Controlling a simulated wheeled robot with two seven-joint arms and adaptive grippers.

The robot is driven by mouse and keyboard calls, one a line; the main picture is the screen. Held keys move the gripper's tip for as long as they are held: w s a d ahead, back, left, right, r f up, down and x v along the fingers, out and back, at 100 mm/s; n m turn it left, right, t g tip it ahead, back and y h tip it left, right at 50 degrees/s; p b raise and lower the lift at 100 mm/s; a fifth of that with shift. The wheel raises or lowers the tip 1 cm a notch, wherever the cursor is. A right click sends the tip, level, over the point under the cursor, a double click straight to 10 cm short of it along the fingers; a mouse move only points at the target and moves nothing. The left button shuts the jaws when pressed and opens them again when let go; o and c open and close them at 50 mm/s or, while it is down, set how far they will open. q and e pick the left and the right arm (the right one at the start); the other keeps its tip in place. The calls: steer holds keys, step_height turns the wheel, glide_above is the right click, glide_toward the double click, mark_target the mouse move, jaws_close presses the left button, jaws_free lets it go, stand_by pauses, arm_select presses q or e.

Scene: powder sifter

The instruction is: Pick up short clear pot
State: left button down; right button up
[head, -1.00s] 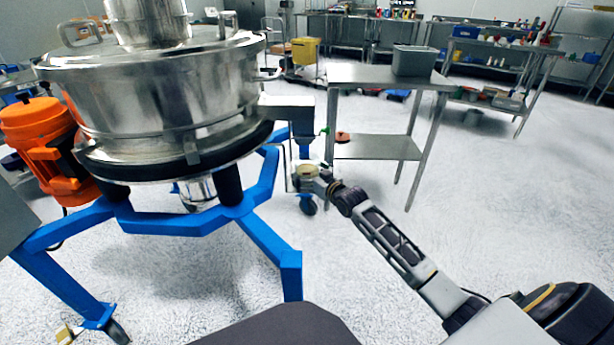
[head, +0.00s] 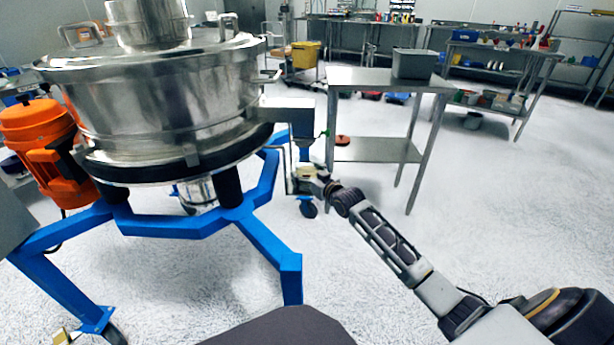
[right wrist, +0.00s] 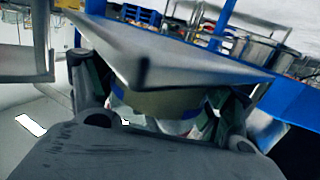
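A small pot (head: 305,171) with a pale yellowish top sits just below the sifter's side spout (head: 302,128). My right gripper (head: 315,183) is at the pot, reaching in from the right. In the right wrist view, the pot (right wrist: 165,103) shows as a yellowish band between the two fingers, and a grey metal edge hides its upper part. The right gripper (right wrist: 160,115) has one finger on each side of the pot. I cannot tell whether the fingers press on it. My left gripper is in neither view.
The steel sifter (head: 170,95) stands on a blue wheeled frame (head: 180,225) at left, with an orange motor (head: 45,150). A steel table (head: 360,77) with a grey bin (head: 414,63) stands behind the right gripper. The floor at right is open.

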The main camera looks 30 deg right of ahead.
steer(key=c, duration=0.5)
